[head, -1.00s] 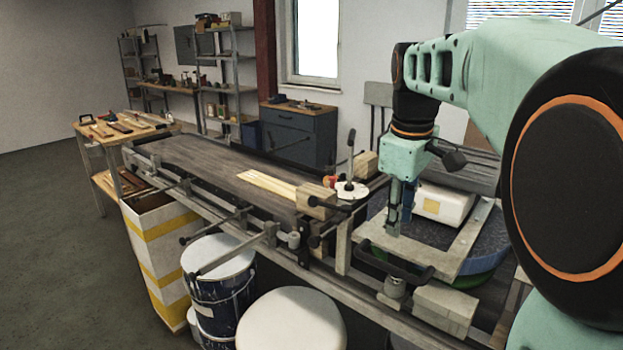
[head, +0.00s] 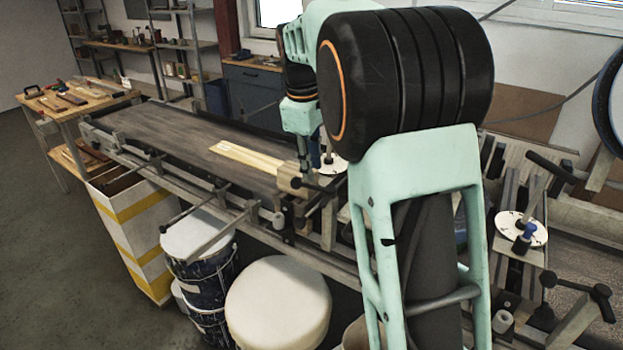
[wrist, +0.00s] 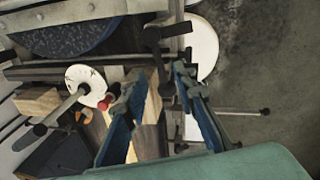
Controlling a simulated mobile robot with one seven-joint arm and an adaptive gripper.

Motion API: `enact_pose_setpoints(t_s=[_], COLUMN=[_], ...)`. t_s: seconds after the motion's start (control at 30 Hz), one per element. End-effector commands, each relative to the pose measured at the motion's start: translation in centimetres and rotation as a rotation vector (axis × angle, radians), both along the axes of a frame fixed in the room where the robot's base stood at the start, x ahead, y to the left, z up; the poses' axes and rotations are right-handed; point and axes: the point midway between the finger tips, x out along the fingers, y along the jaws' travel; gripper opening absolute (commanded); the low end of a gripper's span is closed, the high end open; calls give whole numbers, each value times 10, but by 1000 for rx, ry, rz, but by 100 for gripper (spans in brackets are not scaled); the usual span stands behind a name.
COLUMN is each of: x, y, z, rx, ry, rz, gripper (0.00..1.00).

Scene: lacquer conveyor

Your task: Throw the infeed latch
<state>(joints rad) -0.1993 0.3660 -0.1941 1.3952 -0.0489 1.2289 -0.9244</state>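A lever (wrist: 64,105) with a dark knob stands on a white round dial (wrist: 86,84), with a red knob (wrist: 103,104) at the dial's edge, in the wrist view. No label shows which part is the infeed latch. In the head view the dial (head: 333,164) is mostly hidden behind my arm. My gripper (wrist: 158,78) is open, its two blue fingers spread around empty space above the conveyor's near end. The dial lies left of the fingers in the wrist view. In the head view my gripper (head: 309,150) hangs beside the dial, partly hidden.
The conveyor (head: 185,137) carries pale wooden strips (head: 250,160). A dark clamp handle (wrist: 153,38) stands close to my fingertips. A second white dial (head: 508,222) with a lever stands at the right. White-topped buckets (head: 275,308) stand in front.

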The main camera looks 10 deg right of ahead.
Motion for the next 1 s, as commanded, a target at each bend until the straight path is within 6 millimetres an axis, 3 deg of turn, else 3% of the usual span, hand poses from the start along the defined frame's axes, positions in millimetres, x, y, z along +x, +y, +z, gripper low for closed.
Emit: enact_pose_setpoints(t_s=[0.1, 0.3, 0.67, 0.9, 1.0], x=[3, 7, 8, 8, 8], y=[-3, -5, -6, -6, -6], z=[-22, -43, -47, -47, -47], rx=[0, -1, -1, -1, -1], ry=[3, 1, -1, -1, -1], rz=[0, 0, 0, 0, 0], gripper=[26, 26, 26, 0, 0])
